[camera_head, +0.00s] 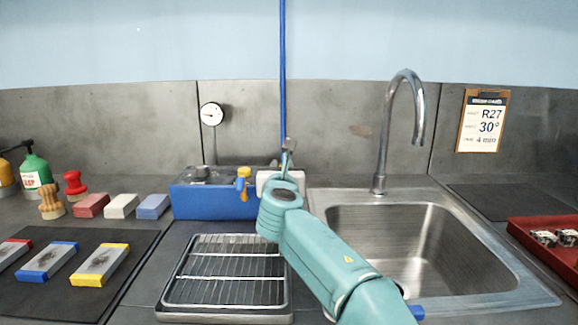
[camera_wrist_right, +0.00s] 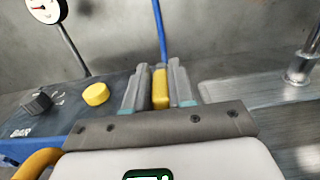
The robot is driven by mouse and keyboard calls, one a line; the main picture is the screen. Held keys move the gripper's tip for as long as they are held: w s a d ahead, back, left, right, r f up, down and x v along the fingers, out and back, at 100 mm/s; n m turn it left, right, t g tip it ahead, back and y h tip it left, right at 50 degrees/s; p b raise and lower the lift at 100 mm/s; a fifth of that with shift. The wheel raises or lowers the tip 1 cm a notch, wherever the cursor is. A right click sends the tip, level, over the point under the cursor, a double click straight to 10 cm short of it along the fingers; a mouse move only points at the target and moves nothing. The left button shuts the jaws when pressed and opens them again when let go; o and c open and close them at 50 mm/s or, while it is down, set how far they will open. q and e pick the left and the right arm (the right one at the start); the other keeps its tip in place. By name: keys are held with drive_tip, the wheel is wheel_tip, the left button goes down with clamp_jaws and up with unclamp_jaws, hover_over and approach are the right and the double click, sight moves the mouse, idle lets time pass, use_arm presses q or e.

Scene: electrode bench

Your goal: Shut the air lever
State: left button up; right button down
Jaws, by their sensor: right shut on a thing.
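My right gripper (camera_head: 287,158) reaches away from me toward the back wall, at the foot of the blue air hose (camera_head: 283,70). In the right wrist view its two grey fingers (camera_wrist_right: 160,90) are shut on a yellow lever (camera_wrist_right: 160,87), which stands upright between them, in line with the hose (camera_wrist_right: 160,30). In the head view the gripper and arm hide this lever. The blue box (camera_head: 212,200) with a dark knob (camera_head: 201,171) and a yellow knob (camera_head: 243,171) is just left of the gripper. My left gripper is not in view.
A wire rack on a tray (camera_head: 226,272) lies in front of the blue box. A sink (camera_head: 415,245) with a tall tap (camera_head: 380,150) is to the right. Coloured blocks (camera_head: 122,206) and a dark mat (camera_head: 60,305) are at left.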

drive_tip(key=shift+f, duration=0.2)
idle(0.4)
drive_tip(key=c, duration=1)
unclamp_jaws()
drive_tip(key=shift+a, duration=0.1)
drive_tip(key=shift+c, duration=0.2)
drive_tip(key=shift+r, duration=0.1)
drive_tip(key=shift+s, duration=0.2)
drive_tip(key=s+b, duration=0.1)
drive_tip(key=s, duration=0.4)
drive_tip(key=s+a+b, duration=0.1)
drive_tip(key=s+b, duration=0.1)
drive_tip(key=s, duration=0.2)
drive_tip(key=s+b, duration=0.2)
drive_tip(key=s, duration=0.3)
drive_tip(key=shift+s+a, duration=0.2)
drive_tip(key=shift+s, duration=0.8)
